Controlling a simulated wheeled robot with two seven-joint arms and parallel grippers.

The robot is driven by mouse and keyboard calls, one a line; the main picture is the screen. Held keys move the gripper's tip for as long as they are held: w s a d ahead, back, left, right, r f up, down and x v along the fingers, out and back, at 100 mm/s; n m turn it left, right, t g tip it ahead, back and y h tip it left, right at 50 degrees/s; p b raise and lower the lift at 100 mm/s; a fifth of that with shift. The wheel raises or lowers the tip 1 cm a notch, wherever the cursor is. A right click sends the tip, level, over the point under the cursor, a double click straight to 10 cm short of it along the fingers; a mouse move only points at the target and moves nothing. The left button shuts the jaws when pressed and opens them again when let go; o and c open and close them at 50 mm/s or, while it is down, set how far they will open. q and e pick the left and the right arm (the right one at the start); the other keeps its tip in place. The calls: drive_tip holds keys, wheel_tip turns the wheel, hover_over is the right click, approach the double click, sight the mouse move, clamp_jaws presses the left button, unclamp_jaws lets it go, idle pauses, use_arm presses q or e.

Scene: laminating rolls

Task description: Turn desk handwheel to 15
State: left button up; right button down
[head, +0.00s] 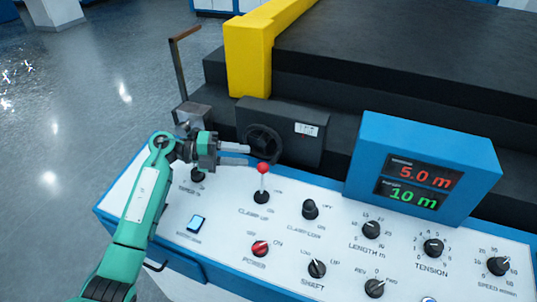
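The handwheel (263,143) is a dark round wheel on the front of a black box behind the desk panel. A small white scale plate (306,129) with red marks sits to its right; its reading is too small to make out. My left gripper (240,154) comes in from the left, with its two pale fingers apart and pointing right at the wheel's left side. I cannot tell whether the fingers touch the rim. Nothing shows between them. My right gripper is out of the picture.
The white desk panel holds a red-knobbed lever (263,168) just below the wheel and several black knobs, including the length knob (371,229). A yellow post (248,58) stands behind. Floor at left is clear.

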sight(259, 148)
use_arm(q)
drive_tip(key=d, duration=0.2)
drive_tip(key=d+p, duration=0.1)
drive_tip(key=d, duration=0.2)
drive_tip(key=d+f+p, duration=0.1)
drive_tip(key=d, duration=0.2)
drive_tip(key=shift+w+f, duration=0.1)
drive_tip(key=shift+w, duration=0.25)
clamp_jaws()
